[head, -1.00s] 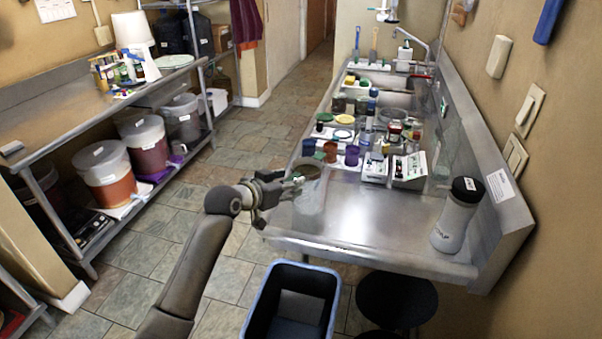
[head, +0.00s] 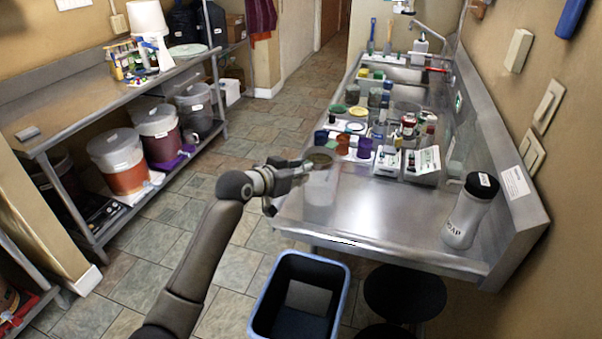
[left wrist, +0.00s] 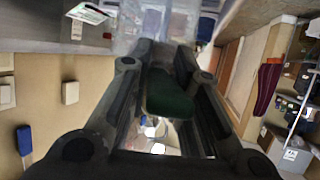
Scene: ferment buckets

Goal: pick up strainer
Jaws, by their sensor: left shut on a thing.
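A see-through, pale cylinder (head: 320,190) with a dark round top stands at the near left edge of the metal counter (head: 390,215). It seems to be the strainer, though its mesh is too small to make out. My left gripper (head: 299,174) reaches it from the left, and its fingers are shut at its upper side, below the rim. In the left wrist view, clear material (left wrist: 160,30) shows beyond the fingertips, and a dark green piece (left wrist: 170,95) shows between the fingers. The exact contact is hidden. My right gripper is not in view.
Several cups, jars and white boxes (head: 422,165) crowd the counter behind the cylinder. A white bottle with a black cap (head: 470,212) stands at the right, by the wall. A blue-rimmed bin (head: 262,312) stands on the floor in front. The counter's middle front is clear.

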